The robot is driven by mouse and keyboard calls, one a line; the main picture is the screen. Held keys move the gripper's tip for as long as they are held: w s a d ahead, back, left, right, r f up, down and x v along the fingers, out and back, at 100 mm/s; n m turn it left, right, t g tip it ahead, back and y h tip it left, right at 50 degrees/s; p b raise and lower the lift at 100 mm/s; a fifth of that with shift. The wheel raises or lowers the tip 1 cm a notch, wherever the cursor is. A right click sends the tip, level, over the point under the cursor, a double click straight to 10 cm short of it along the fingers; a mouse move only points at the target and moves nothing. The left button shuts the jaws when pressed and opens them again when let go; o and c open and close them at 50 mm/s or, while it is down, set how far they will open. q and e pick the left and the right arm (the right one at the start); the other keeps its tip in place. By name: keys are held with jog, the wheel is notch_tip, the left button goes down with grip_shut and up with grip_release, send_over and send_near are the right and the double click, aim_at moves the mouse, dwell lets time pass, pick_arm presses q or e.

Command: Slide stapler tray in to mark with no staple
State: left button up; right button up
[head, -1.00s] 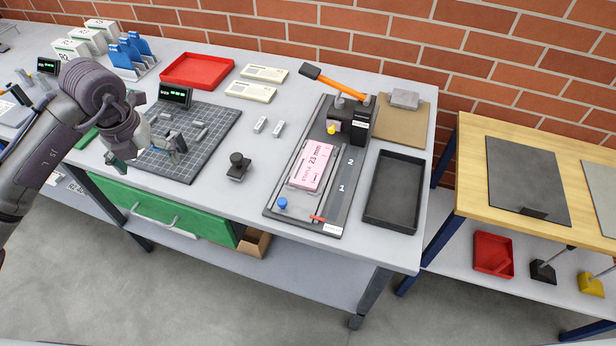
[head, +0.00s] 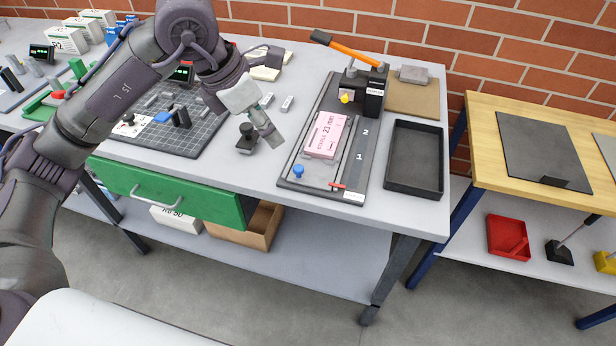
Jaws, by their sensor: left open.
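The stapler (head: 370,92) is black with an orange lever handle (head: 348,46) and stands at the back of a long grey base (head: 318,188). On the base lies a tray with a pink block (head: 326,135) printed "STAPLE 23 mm". A blue knob (head: 298,171) is at its front left. The marks "1" and "2" are on the strip to the right, and a red pointer (head: 337,186) is at the front. My left gripper (head: 268,132) is open and empty, above the table just left of the base, apart from the tray. My right gripper is out of view.
A black empty tray (head: 414,160) lies right of the base. A dark stamp-like knob (head: 246,134) and small metal blocks (head: 287,102) are left of it, near my gripper. A gridded mat (head: 185,140) is further left. The green drawer (head: 170,190) is below the table edge.

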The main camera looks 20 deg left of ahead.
pick_arm(q)
send_near(298, 167)
jog(key=p+x, duration=0.1)
jog(key=x, duration=0.7)
jog(key=shift+s+d+p, duration=0.1)
jog(key=shift+p, duration=0.3)
jog(key=shift+f, duration=0.2)
jog(key=shift+c, duration=0.4)
grip_shut()
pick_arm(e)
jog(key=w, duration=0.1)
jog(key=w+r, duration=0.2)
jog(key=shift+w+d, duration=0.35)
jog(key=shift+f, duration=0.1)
